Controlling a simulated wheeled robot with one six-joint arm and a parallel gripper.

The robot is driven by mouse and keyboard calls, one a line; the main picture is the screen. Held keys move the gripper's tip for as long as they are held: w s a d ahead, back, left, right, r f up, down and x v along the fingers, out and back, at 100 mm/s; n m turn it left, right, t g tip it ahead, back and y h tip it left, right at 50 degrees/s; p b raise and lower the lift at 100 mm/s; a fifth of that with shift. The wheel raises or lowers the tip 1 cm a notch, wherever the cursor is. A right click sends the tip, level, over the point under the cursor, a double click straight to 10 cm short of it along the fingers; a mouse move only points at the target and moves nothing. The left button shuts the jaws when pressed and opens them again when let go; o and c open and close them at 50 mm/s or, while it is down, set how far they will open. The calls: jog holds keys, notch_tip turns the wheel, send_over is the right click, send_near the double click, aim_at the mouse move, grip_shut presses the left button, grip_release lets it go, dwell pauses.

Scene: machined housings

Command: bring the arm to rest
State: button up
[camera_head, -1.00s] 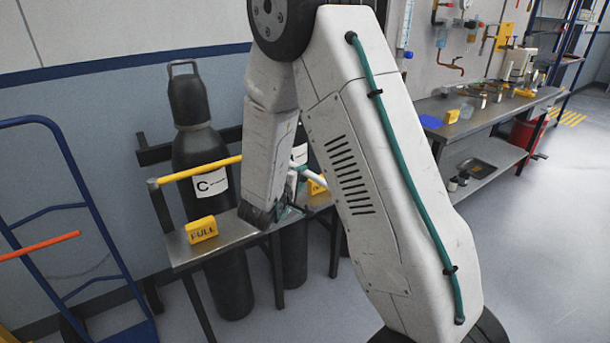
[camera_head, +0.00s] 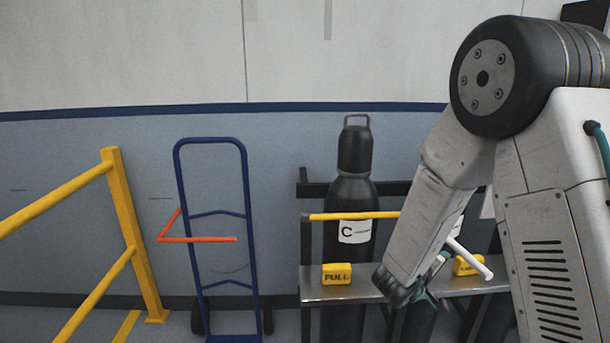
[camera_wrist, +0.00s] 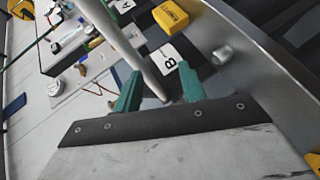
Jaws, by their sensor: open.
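My arm stands at the right of the head view, bent with its forearm pointing down. My gripper (camera_head: 432,297) is small there, near the front of the cylinder rack; its green fingers also show in the wrist view (camera_wrist: 160,90). The fingers are apart. In the wrist view a pale bar (camera_wrist: 138,55) runs down to the space between them; I cannot tell whether it touches either finger. In the head view a white bar (camera_head: 470,259) slants just right of the gripper. My forearm hides part of the rack.
The rack (camera_head: 375,291) holds a dark cylinder labelled C (camera_head: 350,195) behind a yellow bar (camera_head: 354,215). Yellow tags (camera_head: 337,274) stand on its ledge. A blue hand truck (camera_head: 248,240) with an orange bar and a yellow barrier (camera_head: 128,235) are left. A card marked B (camera_wrist: 168,60) shows in the wrist view.

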jog(key=a+f+m+y, duration=0.1)
jog(key=a+f+y, duration=0.4)
jog(key=a, duration=0.1)
jog(key=s+a+r+m+g+y, duration=0.1)
jog(key=s+a+r+g+y, duration=0.1)
jog(key=s+a+r+y, duration=0.3)
jog(key=s+a+g+y, duration=0.1)
jog(key=s+a+y, duration=0.15)
jog(key=a, duration=0.35)
jog(key=s+d+r+m+g, duration=0.1)
jog(key=s+d+r+g, duration=0.1)
jog(key=s+r, duration=0.7)
jog(key=s+d+r+m+g, duration=0.1)
jog(key=s+d+r, duration=0.2)
jog(key=s+r, duration=0.6)
jog(key=s, duration=0.7)
jog(key=shift+s+d+r+g+h, duration=0.15)
jog(key=shift+s+d+g+h, duration=0.1)
jog(key=shift+g+h, duration=0.15)
jog(key=shift+c, duration=0.3)
